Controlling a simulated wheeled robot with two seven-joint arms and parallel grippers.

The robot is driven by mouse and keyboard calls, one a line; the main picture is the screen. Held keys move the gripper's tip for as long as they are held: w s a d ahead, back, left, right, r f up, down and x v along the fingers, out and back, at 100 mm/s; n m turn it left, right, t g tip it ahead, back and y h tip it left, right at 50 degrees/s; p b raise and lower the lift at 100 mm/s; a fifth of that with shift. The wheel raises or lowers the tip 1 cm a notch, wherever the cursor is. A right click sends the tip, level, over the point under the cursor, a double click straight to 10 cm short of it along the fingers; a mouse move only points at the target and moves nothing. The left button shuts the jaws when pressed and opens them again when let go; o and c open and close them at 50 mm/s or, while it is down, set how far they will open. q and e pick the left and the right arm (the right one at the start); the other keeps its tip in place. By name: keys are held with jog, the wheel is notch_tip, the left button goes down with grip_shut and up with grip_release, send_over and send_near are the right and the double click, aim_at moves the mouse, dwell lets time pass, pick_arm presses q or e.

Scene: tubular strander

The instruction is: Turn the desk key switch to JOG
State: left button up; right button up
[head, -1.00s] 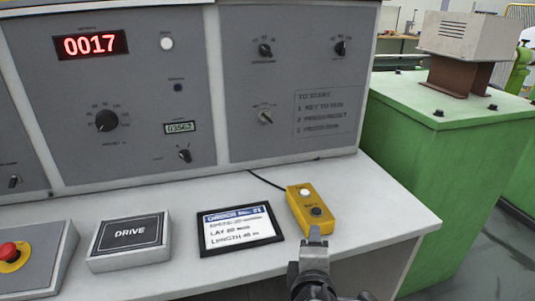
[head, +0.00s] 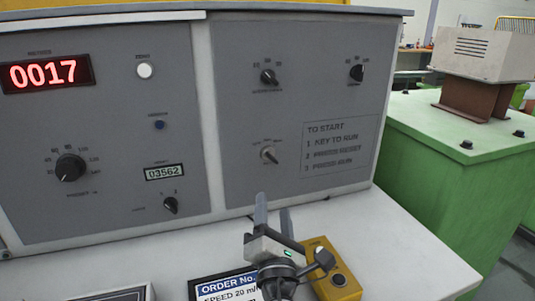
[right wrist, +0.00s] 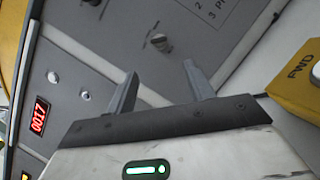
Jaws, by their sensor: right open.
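The desk key switch (head: 269,155) is a silver key-like knob on the grey right-hand panel, left of the TO START text. Its position labels are too small to read. My right gripper (head: 273,208) is open and empty, below and in front of the switch and apart from it. In the right wrist view the switch (right wrist: 161,43) shows beyond and between the two open fingers (right wrist: 160,90). My left gripper is not in view.
A yellow pendant box (head: 335,275) lies on the desk beside my right gripper. The order card (head: 228,290) is partly hidden by it. Dark rotary knobs (head: 269,77) sit above the switch. A green cabinet (head: 450,170) stands at right.

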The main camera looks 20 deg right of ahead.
aim_at(272, 156)
jog(key=p+x, duration=0.2)
jog(key=x, duration=1.2)
jog(key=shift+w+d+r, duration=0.15)
jog(key=c, duration=1)
